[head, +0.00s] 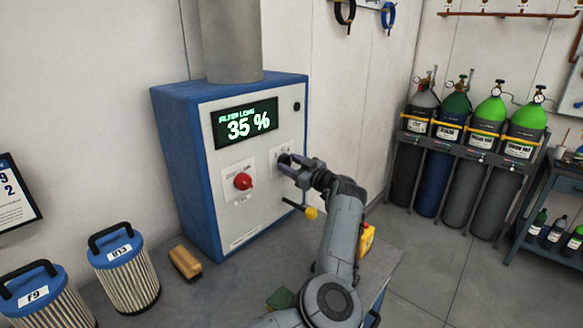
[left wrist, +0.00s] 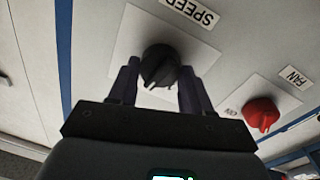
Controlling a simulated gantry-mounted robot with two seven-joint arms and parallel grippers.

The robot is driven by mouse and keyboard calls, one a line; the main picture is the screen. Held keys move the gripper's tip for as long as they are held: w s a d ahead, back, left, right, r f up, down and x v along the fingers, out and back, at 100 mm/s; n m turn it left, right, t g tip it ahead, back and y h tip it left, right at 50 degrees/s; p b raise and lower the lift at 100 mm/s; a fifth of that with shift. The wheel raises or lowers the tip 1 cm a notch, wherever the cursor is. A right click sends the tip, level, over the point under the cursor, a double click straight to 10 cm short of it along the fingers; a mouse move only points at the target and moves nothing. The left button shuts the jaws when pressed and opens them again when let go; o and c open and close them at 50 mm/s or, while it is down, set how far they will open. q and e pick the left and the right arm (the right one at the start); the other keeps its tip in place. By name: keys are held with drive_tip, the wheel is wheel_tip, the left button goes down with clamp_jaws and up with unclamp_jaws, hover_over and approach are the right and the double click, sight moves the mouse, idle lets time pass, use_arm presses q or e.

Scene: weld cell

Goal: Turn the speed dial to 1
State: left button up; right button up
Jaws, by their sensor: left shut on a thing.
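The speed dial (left wrist: 158,62) is a black knob on a light plate marked SPEED, upside down in the left wrist view. My left gripper (left wrist: 159,78) has one finger on each side of it and is shut on it. In the head view the gripper (head: 291,165) is at the front of the blue and white filter unit (head: 255,205), right of the red fan knob (head: 243,181), and largely hides the dial. I cannot read the dial's setting. My right gripper is not in view.
The unit's display (head: 245,123) reads 35 %. A lever with a yellow knob (head: 311,213) sticks out below my left gripper. Two filter cartridges (head: 126,272) and a brown brush-like block (head: 185,263) are at the left. Gas cylinders (head: 455,150) stand at the right.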

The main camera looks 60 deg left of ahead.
use_arm(q)
drive_tip(key=n+b, duration=0.3)
drive_tip(key=n, duration=0.4)
drive_tip(key=shift+f+g, duration=0.15)
drive_tip(key=shift+g, duration=0.25)
drive_tip(key=n+b, duration=0.1)
drive_tip(key=n, duration=0.2)
drive_tip(key=shift+n+g+b, duration=0.3)
drive_tip(key=shift+n+b, duration=0.2)
drive_tip(key=shift+n, duration=0.6)
drive_tip(key=o, duration=1.1)
drive_tip(key=shift+c, duration=0.2)
drive_tip(key=shift+d, duration=0.1)
